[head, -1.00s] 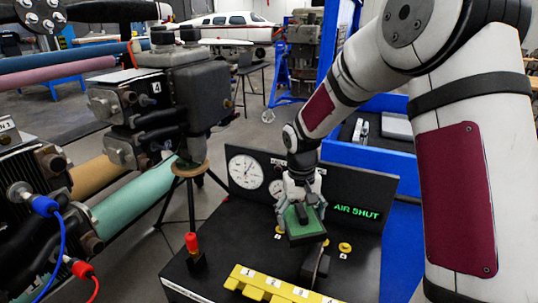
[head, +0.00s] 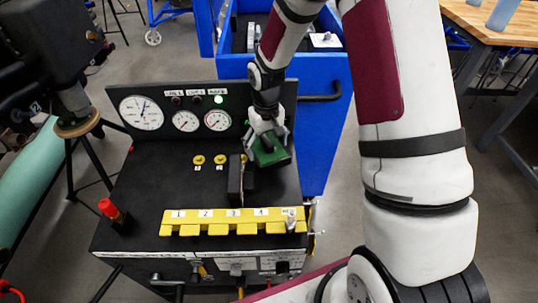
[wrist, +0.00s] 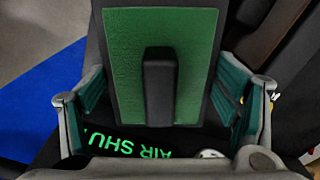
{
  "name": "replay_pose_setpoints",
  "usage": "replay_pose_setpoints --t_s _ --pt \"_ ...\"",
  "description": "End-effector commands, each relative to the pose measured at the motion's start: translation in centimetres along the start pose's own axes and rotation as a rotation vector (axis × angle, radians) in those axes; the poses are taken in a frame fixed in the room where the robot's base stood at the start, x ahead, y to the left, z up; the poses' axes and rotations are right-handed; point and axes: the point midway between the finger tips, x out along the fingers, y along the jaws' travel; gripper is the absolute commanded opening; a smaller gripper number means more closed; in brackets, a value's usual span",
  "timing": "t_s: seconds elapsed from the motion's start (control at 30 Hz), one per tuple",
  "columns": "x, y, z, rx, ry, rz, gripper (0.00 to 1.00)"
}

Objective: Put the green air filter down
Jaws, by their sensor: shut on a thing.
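The green air filter (head: 272,157) is a flat green block in a dark frame, at the right side of the black console (head: 150,185). My gripper (head: 266,140) is above it and shut on it. In the wrist view the filter (wrist: 130,65) fills the upper middle, with a black grip bar (wrist: 160,88) on its face. The fingers of my gripper (wrist: 160,105) stand on either side of it. Whether the filter's underside touches the console top is hidden.
A black upright block (head: 236,180) stands just left of the filter. A yellow numbered strip (head: 220,222) runs along the console front. A red-capped post (head: 110,210) stands at left. Gauges (head: 185,121) line the back panel. A blue cart (head: 312,150) is behind and right.

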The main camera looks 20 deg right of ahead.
Motion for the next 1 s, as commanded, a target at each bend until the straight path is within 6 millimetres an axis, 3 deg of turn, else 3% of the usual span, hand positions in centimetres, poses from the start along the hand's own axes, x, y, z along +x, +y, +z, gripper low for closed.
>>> replay_pose_setpoints --t_s 0.4,0.97,1.0 --pt "4.2 0.0 0.0 0.001 -0.001 0.0 0.31" --pt "5.2 0.0 -0.1 0.0 0.002 0.001 0.31" --pt "5.2 0.0 -0.1 0.0 0.002 0.001 0.85"
